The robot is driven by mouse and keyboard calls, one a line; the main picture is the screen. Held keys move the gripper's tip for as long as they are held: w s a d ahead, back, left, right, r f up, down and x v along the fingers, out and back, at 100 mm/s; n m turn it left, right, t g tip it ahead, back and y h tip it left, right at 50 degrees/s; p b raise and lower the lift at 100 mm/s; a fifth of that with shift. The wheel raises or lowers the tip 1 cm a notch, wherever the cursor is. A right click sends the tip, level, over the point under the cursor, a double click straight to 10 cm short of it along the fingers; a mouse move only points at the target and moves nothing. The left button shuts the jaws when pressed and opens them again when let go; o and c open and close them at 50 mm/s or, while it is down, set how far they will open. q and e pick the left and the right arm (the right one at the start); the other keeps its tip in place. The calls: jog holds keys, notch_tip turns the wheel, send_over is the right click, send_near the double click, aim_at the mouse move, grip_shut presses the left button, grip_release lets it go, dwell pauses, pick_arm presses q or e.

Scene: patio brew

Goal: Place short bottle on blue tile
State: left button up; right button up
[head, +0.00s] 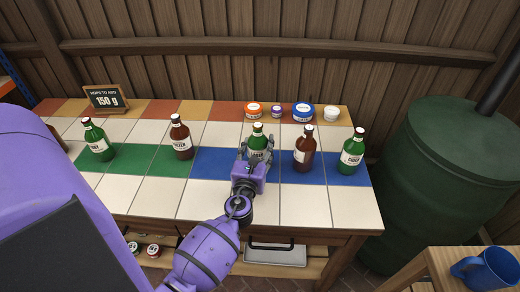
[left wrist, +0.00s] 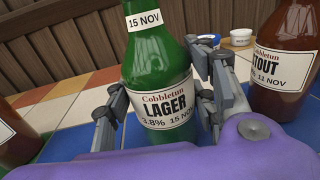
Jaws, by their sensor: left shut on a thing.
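My left gripper (head: 254,158) is shut around the green lager bottle (head: 257,130), which is upright. The left wrist view shows the fingers (left wrist: 162,112) on either side of the bottle's label (left wrist: 166,108). The bottle is over the blue tile strip (head: 212,161); its base is hidden by my gripper, so I cannot tell whether it touches the tile. A brown stout bottle (head: 304,150) and a green bottle (head: 352,152) stand on the blue strip to its right. A brown bottle (head: 181,140) and another green bottle (head: 96,142) stand left on the green strip (head: 139,159). My right gripper is out of view.
Small tubs, including an orange one (head: 254,111) and a blue one (head: 302,112), line the back edge. A chalkboard sign (head: 105,97) stands back left. A dark green barrel (head: 440,190) is on the right. White front tiles (head: 300,205) are clear.

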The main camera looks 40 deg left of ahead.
pick_arm(q)
jog(key=shift+r, duration=0.15)
jog(key=shift+f, duration=0.25)
jog(key=o, duration=1.7)
